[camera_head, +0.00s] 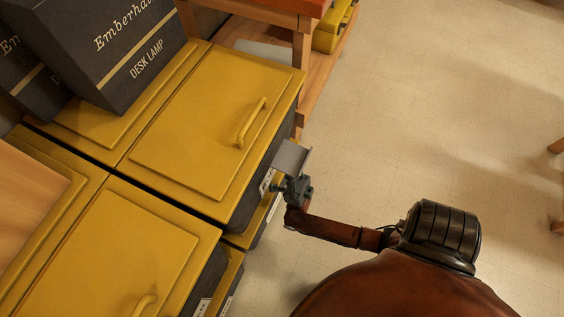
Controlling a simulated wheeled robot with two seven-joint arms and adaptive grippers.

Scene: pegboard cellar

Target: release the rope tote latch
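Yellow-lidded totes with dark sides stand at the left. The back one (195,150) has a raised lid panel and a yellow handle (252,122). A small white label (266,182) is on its right side, its writing too small to read. My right gripper (291,184), small and dark, is beside that side, close to the label. A flat grey plate (292,157) shows just above the gripper; I cannot tell whether it is a latch flap or touches the fingers. The finger gap is hidden. My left gripper is out of view.
A second yellow tote (110,255) stands in front, with more totes below. Dark desk lamp boxes (112,50) stand on the lids at the back left. A wooden shelf (325,70) holds a yellow case (335,28).

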